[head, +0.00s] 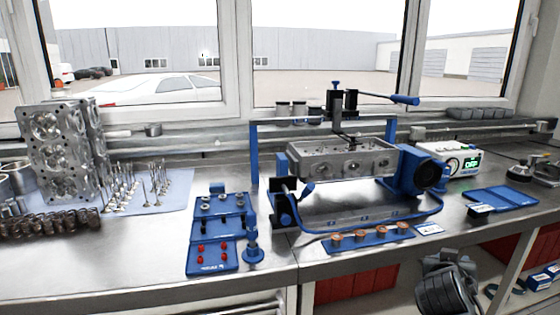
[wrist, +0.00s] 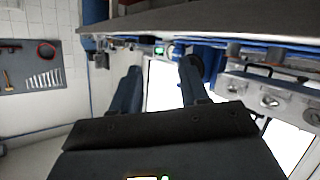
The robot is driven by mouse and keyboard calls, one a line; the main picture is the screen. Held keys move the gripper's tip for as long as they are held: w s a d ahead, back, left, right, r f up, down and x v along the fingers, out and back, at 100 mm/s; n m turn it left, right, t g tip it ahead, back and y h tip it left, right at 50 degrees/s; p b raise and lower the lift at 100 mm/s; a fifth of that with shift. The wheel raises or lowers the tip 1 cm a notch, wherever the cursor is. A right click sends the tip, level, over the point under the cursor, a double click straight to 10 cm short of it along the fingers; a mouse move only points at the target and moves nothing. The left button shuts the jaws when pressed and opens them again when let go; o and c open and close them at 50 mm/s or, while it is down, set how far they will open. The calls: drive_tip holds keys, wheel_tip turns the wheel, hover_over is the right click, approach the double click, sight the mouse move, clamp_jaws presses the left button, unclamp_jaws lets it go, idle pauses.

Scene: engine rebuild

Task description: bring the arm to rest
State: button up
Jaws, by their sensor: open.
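My gripper (wrist: 161,66) shows in the wrist view, its two dark blue fingers spread apart with nothing held between them. A bright window lies behind the gap. The wrist view is turned, with the bench edge along its top. In the head view a dark rounded part, which looks like part of my arm, shows at the lower right in front of the bench. The fingers cannot be made out there.
The steel bench (head: 130,262) carries a blue engine stand with a grey cylinder head (head: 340,160). Another head (head: 60,155) stands at left beside several valves. A blue tray (head: 212,262) and a blue strip (head: 365,241) lie near the front. A tool board (wrist: 35,80) hangs on the wall.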

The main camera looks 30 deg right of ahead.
drive_tip(key=s+a+f+n+t+y, duration=0.45)
drive_tip(key=s+a, duration=0.25)
drive_tip(key=a, duration=0.4)
drive_tip(key=s+a+f+n+t+y, duration=0.3)
drive_tip(key=s+a+n, duration=0.25)
drive_tip(key=a, duration=0.55)
drive_tip(key=s+a+r+t+y, duration=0.1)
drive_tip(key=s+a+r+y, duration=0.1)
drive_tip(key=s+a+r, duration=0.2)
drive_tip(key=s+a+r+t+y, duration=0.1)
drive_tip(key=s+a+r+y, duration=0.2)
drive_tip(key=s+a, duration=0.6)
drive_tip(key=s+r, duration=0.2)
drive_tip(key=s, duration=0.1)
drive_tip(key=shift+s+a+r, duration=0.15)
drive_tip(key=shift+s+a, duration=0.15)
drive_tip(key=shift+a, duration=0.05)
